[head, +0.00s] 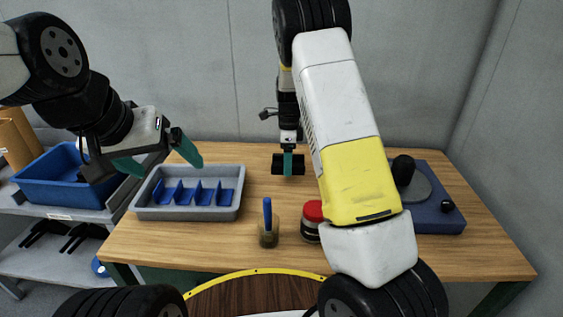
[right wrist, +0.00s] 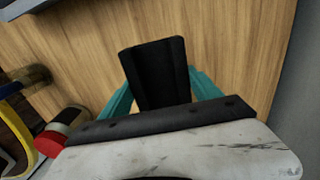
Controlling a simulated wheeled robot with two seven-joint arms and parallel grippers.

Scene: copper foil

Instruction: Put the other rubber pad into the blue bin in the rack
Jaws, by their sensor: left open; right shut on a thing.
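The black rubber pad (right wrist: 157,72) is between the teal fingers of my right gripper (right wrist: 158,92) in the right wrist view. In the head view this pad (head: 277,163) shows at the tips of my right gripper (head: 288,163), over the back middle of the wooden table. My right gripper is shut on it. My left gripper (head: 160,160) is open and empty above the left end of the grey tray. The blue bin (head: 42,194) stands on the upper shelf of the grey rack (head: 65,214) at the far left; its inside is partly hidden by my left arm.
The grey tray (head: 190,212) with blue dividers lies on the table's left. A blue-handled brush in a jar (head: 268,232) and a red-lidded jar (head: 312,213) stand near the front. A blue board (head: 440,219) with dark items lies at the right, partly behind my right arm.

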